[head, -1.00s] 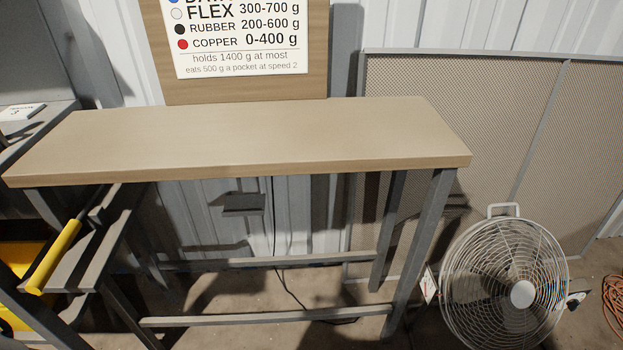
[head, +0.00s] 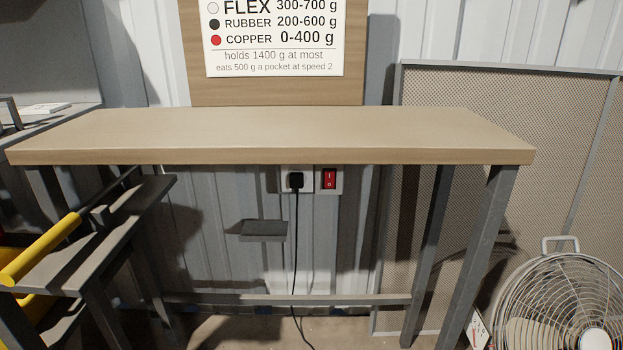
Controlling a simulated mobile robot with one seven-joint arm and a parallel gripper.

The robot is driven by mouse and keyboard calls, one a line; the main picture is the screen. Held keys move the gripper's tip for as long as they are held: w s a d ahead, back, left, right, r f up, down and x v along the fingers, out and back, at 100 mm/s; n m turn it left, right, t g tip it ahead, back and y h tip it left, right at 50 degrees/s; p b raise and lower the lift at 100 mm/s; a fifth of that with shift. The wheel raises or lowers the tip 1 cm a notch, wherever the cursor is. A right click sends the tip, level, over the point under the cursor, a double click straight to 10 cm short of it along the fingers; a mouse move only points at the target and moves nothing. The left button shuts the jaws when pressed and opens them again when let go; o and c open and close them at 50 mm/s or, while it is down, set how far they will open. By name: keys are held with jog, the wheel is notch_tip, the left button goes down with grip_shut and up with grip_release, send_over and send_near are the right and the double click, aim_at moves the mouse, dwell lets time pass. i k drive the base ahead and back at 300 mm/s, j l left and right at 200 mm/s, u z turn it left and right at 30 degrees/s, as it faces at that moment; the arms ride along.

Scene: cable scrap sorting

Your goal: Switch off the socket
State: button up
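The wall socket (head: 297,179) is a white plate low on the corrugated wall, just under the table's front edge. A black plug (head: 296,181) sits in it, and its cable hangs down to the floor. Just right of it is a red rocker switch (head: 330,178) on a white plate. Its marks are too small to tell which way it is set. The tabletop hides anything higher on the wall there. My gripper is not in view.
A wooden-topped table (head: 270,137) stands in front of the socket, with a low crossbar (head: 290,299) between its legs. A small grey shelf (head: 263,229) juts from the wall. A fan (head: 568,300) stands right; a yellow-handled rack (head: 40,250) stands left.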

aim_at(329, 175)
jog(key=j+z, duration=0.5)
jog(key=j, duration=0.8)
jog(key=k, duration=0.05)
